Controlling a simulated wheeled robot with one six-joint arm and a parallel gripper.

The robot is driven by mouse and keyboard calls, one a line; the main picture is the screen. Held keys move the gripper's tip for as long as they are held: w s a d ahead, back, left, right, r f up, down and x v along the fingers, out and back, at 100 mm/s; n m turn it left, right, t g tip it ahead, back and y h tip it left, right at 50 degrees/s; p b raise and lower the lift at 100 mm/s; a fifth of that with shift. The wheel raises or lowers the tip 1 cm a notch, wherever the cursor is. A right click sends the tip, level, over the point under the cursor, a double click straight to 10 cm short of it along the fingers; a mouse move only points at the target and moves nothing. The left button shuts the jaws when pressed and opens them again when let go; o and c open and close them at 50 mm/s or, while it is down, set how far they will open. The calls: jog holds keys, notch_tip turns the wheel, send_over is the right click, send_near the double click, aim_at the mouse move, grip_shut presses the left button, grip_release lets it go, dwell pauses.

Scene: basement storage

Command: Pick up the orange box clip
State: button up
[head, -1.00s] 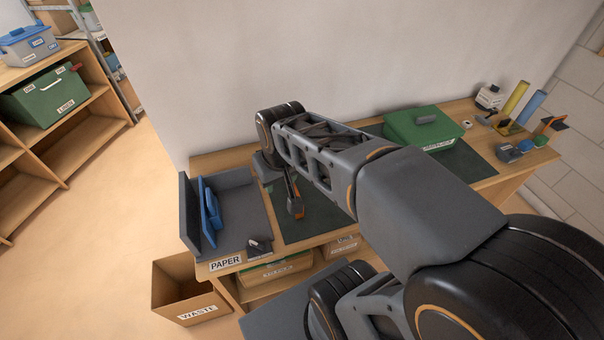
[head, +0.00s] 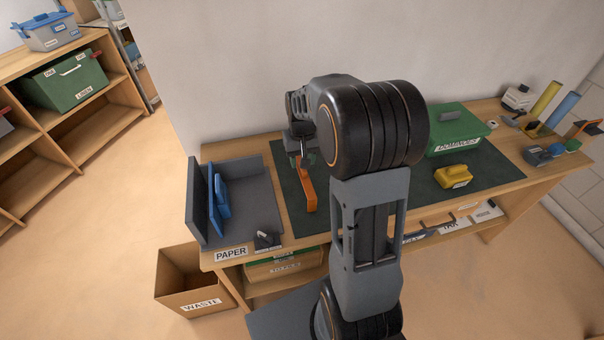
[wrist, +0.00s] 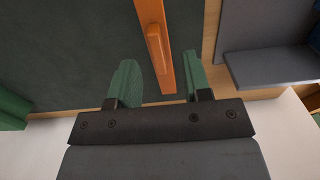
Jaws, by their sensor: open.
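The orange box clip (head: 308,188) is a long flat bar lying on the dark green mat, just right of the grey tray. In the wrist view the clip (wrist: 152,22) runs from the top edge down between my fingers, with a raised lighter-orange part on it. My gripper (wrist: 160,78) has green fingers standing apart, one on each side of the clip in the picture. The gap between them and the clip's height below cannot be judged surely. In the head view my gripper (head: 302,160) is at the clip's far end, partly hidden by my arm.
The grey tray (head: 262,190) marked PAPER holds blue things and a small dark object. A green box (head: 455,138) and a yellow container (head: 453,177) stand right on the mat (head: 490,180). A WASTE box (head: 185,285) is on the floor.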

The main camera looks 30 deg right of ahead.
aim_at(303, 172)
jog(key=shift+d+f, duration=0.15)
jog(key=shift+f, duration=3.1)
jog(key=shift+c, duration=0.3)
jog(key=c, duration=0.5)
jog(key=shift+r, duration=0.15)
